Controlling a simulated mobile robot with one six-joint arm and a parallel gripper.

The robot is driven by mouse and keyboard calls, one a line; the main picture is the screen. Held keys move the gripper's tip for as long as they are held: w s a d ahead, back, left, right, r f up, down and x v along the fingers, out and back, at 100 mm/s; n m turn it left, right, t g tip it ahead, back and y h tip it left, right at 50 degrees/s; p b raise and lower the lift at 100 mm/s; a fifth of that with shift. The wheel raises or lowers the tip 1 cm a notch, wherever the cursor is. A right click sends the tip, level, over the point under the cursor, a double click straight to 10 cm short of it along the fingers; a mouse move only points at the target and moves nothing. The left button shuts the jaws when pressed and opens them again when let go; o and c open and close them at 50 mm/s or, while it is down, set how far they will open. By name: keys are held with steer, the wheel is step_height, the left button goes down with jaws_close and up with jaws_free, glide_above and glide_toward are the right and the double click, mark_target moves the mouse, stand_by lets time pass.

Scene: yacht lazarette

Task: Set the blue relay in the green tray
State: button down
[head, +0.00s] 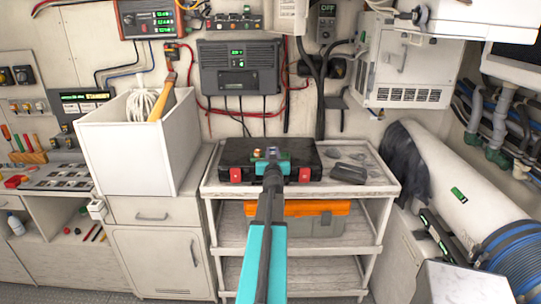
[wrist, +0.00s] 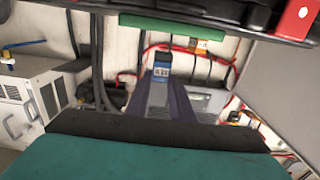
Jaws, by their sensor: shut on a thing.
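My gripper (head: 271,164) reaches over the cart. It is shut on the blue relay (wrist: 162,72), which shows between the fingertips (wrist: 162,84) in the wrist view. In the head view the relay (head: 272,153) is small and partly hidden by my gripper. The green tray (head: 289,158) lies at the black case on the cart top, mostly behind my gripper. In the wrist view, which looks upside down, the green tray (wrist: 185,26) shows edge-on near the top, apart from the relay. The tray's inside is not visible there.
The black case (head: 234,157) with red latches stands on the cart (head: 215,188). A dark object (head: 349,173) lies right of it. An orange-lidded box (head: 316,209) is on the shelf below. A white bin (head: 130,150) stands left, and a large white cylinder (head: 455,180) lies right.

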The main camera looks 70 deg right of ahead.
steer(key=shift+w+a+f+b+x, duration=0.1)
steer(key=shift+w+b+x, duration=0.1)
steer(key=shift+x, duration=0.75)
steer(key=shift+w+a+f+b+x, duration=0.1)
steer(key=shift+w+b+x, duration=0.1)
steer(key=shift+x, duration=0.7)
steer(key=shift+w+f+b+x, duration=0.1)
steer(key=shift+w+b+x, duration=0.1)
steer(key=shift+x, duration=0.75)
steer(key=shift+w+d, duration=0.2)
steer(key=shift+d, duration=0.2)
steer(key=shift+f+b, duration=1.05)
steer(key=shift+f, duration=0.75)
steer(key=shift+f, duration=0.15)
steer(key=c, duration=1.5)
jaws_free()
steer(key=shift+c, duration=0.2)
steer(key=shift+a+r, duration=0.15)
steer(key=shift+r, duration=0.05)
steer(key=v, duration=1.2)
steer(key=shift+b, duration=0.45)
